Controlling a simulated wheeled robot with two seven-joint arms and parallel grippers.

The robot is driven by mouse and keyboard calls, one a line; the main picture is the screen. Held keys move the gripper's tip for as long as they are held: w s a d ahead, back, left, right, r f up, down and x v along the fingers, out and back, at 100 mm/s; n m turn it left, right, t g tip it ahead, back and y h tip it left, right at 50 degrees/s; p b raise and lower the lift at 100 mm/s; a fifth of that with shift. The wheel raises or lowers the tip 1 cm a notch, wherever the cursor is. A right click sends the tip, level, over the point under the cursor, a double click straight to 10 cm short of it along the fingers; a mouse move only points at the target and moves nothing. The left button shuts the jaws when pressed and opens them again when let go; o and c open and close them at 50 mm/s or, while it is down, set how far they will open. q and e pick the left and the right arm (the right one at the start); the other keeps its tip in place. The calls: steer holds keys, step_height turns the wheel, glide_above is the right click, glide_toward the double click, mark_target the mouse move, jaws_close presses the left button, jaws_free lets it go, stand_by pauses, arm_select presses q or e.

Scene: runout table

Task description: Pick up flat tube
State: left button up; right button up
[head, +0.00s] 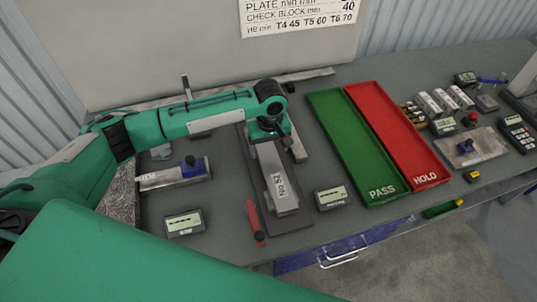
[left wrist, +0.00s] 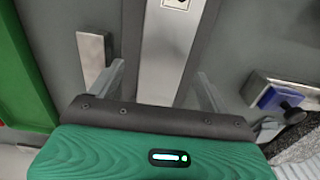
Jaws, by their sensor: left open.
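The flat tube (head: 268,158) looks like a long silvery metal bar with a flat top, lying lengthwise on a dark grey pad (head: 291,222). My left gripper (head: 268,130) is over the tube's far end. In the left wrist view the tube (left wrist: 168,55) runs up the middle between the two spread fingers of my left gripper (left wrist: 161,85). The gripper is open and holds nothing. The tube's far end is hidden by the gripper. My right gripper is not in view.
A green PASS tray (head: 352,145) and a red HOLD tray (head: 398,140) lie to the right. A red-handled tool (head: 254,222) and small displays (head: 185,223) (head: 332,197) lie near the pad.

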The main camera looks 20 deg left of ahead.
mark_target(268, 154)
arm_select(q)
steer(key=shift+a+f+p, duration=0.15)
steer(key=shift+f+p, duration=0.15)
steer(key=shift+f, duration=1.25)
steer(key=c, duration=1.5)
steer(key=shift+o, duration=0.2)
steer(key=shift+r, duration=0.1)
